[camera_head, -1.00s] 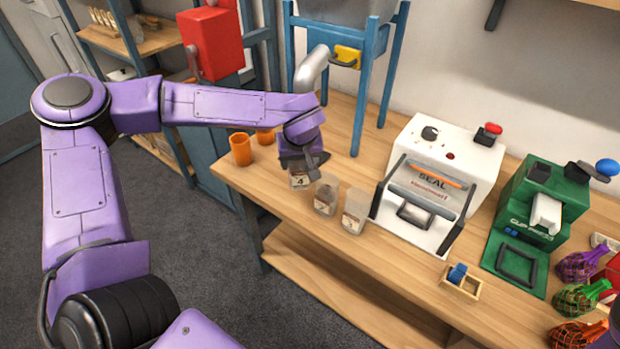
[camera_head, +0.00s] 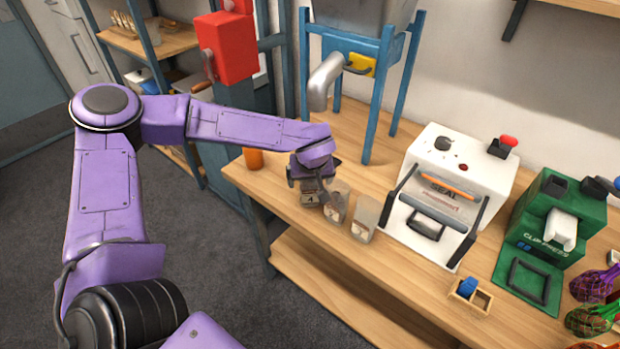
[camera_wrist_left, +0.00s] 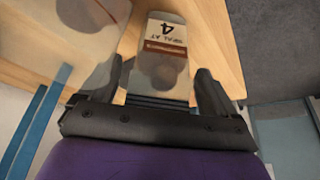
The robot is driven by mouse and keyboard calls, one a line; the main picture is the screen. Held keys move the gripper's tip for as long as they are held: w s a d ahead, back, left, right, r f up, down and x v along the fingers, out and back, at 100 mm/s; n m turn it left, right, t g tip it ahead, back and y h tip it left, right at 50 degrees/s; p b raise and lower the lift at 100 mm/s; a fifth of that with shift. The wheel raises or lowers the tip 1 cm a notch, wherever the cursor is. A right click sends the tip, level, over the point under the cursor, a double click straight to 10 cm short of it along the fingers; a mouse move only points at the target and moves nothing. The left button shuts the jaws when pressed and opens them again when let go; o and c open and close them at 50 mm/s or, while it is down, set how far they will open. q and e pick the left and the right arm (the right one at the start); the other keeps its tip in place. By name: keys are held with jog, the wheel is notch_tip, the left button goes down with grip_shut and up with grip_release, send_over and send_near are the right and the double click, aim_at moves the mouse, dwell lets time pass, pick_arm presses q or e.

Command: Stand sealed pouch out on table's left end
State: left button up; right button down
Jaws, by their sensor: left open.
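My left gripper (camera_head: 308,184) is open above the left end of the wooden table (camera_head: 278,205). A clear pouch labelled 4 (camera_head: 311,198) stands there at the left of a row of pouches, with brown contents, partly hidden by the gripper. In the left wrist view this pouch (camera_wrist_left: 163,60) shows its "SEAL AT 4" label and lies between the two open fingers, which look apart from its sides. A second pouch (camera_head: 336,209) and a third pouch (camera_head: 363,220) stand close to its right. My right gripper is not in view.
An orange cup (camera_head: 253,159) stands at the table's left end. The white sealer (camera_head: 478,183) is right of the pouches, with the green clip press (camera_head: 555,232) beyond. A small wooden box (camera_head: 470,296) sits at the front edge. Blue hopper legs (camera_head: 384,108) rise behind.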

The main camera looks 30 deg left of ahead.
pick_arm(q)
jog(key=v, duration=1.2)
jog(key=shift+r, duration=0.2)
